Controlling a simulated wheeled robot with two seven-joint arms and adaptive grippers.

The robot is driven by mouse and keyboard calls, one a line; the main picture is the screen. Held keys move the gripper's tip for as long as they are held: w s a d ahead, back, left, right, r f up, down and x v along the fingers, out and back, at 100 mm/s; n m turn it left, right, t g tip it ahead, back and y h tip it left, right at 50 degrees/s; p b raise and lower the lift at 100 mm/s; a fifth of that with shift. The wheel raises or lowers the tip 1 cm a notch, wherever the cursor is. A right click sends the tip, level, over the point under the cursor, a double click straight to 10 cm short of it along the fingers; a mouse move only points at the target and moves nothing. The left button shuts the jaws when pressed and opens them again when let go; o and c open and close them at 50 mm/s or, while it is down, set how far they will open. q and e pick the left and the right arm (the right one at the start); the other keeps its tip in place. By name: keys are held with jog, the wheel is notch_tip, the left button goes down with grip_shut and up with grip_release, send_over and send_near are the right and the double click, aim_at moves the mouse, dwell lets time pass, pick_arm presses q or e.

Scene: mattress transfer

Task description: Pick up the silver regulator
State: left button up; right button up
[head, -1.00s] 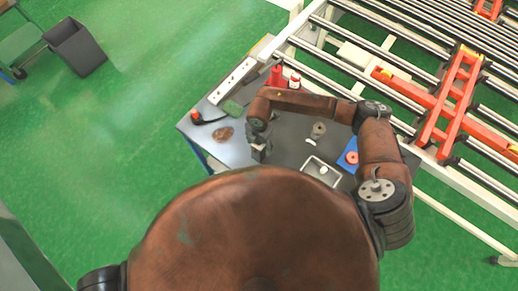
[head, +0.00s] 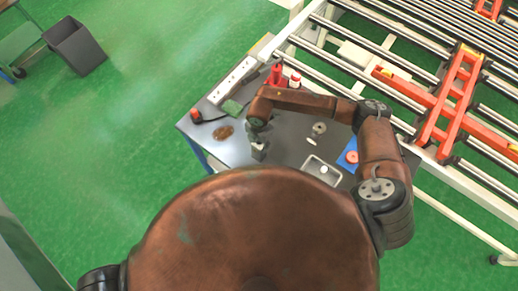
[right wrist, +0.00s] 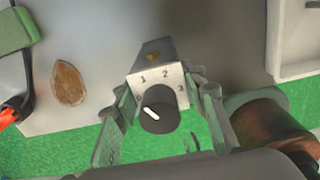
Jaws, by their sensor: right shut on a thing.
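The silver regulator (right wrist: 160,85) is a small metal box with a black knob and the numbers 1, 2 and 3 on its face. It sits between the fingers of my right gripper (right wrist: 165,115) in the right wrist view, and the fingers touch its two sides. In the head view my right gripper (head: 257,140) is over the grey table (head: 285,150), with the regulator small and partly hidden by it. I cannot tell whether the regulator touches the table. My left gripper is not in view.
A brown oval piece (head: 223,132), a green block (head: 231,108), a white power strip (head: 232,80) and red bottles (head: 276,74) lie left and behind. A pale tray (head: 321,171) and a blue mat with a red ring (head: 350,157) are right. A roller conveyor (head: 420,70) stands behind.

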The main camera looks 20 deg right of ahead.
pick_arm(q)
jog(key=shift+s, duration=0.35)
pick_arm(e)
jog(key=shift+w, duration=0.1)
grip_shut()
jog(key=shift+r, duration=0.1)
